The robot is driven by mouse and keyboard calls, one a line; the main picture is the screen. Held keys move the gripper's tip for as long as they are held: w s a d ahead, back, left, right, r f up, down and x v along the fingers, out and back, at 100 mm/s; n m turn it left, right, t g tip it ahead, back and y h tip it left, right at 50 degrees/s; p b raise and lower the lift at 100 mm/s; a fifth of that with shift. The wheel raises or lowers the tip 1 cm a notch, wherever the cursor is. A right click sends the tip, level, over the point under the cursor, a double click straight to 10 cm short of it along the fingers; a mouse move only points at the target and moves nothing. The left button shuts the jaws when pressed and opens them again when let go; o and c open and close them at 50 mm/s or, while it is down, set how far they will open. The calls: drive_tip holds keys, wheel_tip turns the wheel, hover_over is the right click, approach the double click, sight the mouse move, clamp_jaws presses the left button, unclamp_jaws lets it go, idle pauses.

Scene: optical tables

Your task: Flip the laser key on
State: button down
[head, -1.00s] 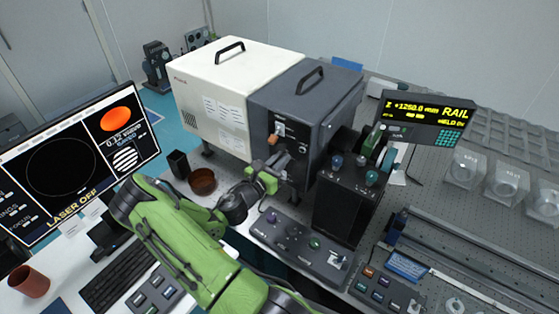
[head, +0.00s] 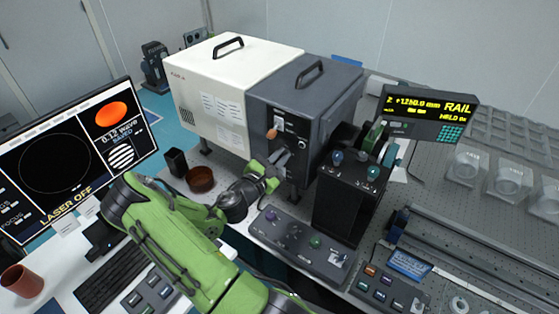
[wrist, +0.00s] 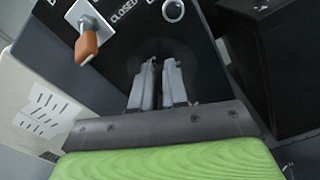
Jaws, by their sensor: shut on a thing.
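The laser unit is a dark grey box (head: 318,100) with a black front panel. My gripper (head: 284,158) is at the lower part of that panel, its fingers pointing into it. In the wrist view my gripper's two grey fingers (wrist: 162,72) are close together at the panel, with a narrow dark gap between them. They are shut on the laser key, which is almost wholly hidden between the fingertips. The monitor (head: 72,160) reads LASER OFF.
An orange-handled lever (wrist: 87,44) beside a CLOSED label sits up and left of the fingers; a round ring fitting (wrist: 173,10) is above them. A black control block (head: 348,200) stands close on the right. A brown bowl (head: 200,179) is left of the gripper.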

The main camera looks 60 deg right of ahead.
drive_tip(key=shift+s+a+f+m+b, duration=0.15)
drive_tip(key=shift+f+m+b, duration=0.1)
drive_tip(key=shift+m+b, duration=1.85)
drive_tip(key=shift+s+d+f+m+b, duration=0.1)
drive_tip(key=shift+f+m+b, duration=0.1)
drive_tip(key=shift+m+b, duration=1.8)
drive_tip(key=shift+s+a+f+m+b, duration=0.15)
drive_tip(key=shift+f+m+b, duration=0.1)
drive_tip(key=shift+m+b, duration=1.85)
drive_tip(key=shift+d+m, duration=0.1)
drive_tip(key=shift+m, duration=0.3)
drive_tip(key=c, duration=1.2)
unclamp_jaws()
drive_tip(key=shift+c, duration=0.2)
drive_tip(key=w+a+b, duration=0.2)
drive_tip(key=a, duration=1.3)
drive_tip(key=shift+w+a+b, duration=0.2)
drive_tip(key=shift+a+b, duration=0.1)
drive_tip(key=shift+b, duration=0.1)
